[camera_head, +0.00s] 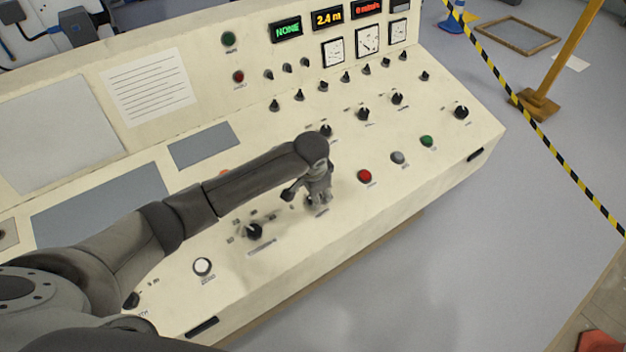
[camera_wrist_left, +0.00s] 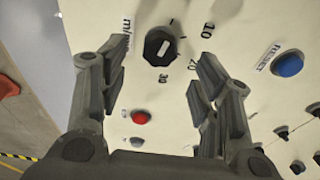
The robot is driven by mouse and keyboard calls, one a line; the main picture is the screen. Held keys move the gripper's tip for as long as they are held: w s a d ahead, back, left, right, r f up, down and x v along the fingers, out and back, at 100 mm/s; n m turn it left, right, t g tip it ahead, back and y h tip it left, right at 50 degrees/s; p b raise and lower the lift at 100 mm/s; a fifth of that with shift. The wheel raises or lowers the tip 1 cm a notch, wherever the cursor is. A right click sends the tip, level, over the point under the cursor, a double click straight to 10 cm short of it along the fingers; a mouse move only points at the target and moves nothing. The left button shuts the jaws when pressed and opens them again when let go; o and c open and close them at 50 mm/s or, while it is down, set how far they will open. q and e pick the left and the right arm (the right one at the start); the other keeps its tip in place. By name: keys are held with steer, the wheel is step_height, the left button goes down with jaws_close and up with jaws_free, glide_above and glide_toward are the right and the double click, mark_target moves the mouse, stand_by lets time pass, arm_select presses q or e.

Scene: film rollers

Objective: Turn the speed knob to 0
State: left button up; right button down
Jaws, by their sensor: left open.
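The speed knob (camera_wrist_left: 159,47) is black with a pale pointer mark, on the cream panel, with printed 10, 20 and 30 and an "m/min" label beside it in the left wrist view. My left gripper (camera_wrist_left: 162,72) is open, with one finger on each side of the knob's area and a gap to the knob; I cannot tell its height above the panel. In the head view my left gripper (camera_head: 318,197) points down at the front part of the console and hides the knob. My right gripper is not in view.
A red button (camera_head: 365,176) and a green button (camera_head: 428,141) lie right of the gripper. Another black knob (camera_head: 254,231) is to its left. A blue button (camera_wrist_left: 289,65) shows in the wrist view. A red display (camera_head: 367,7) is at the console's back.

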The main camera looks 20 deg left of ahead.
arm_select(q)
steer(key=v, duration=0.7)
steer(key=shift+r, duration=0.2)
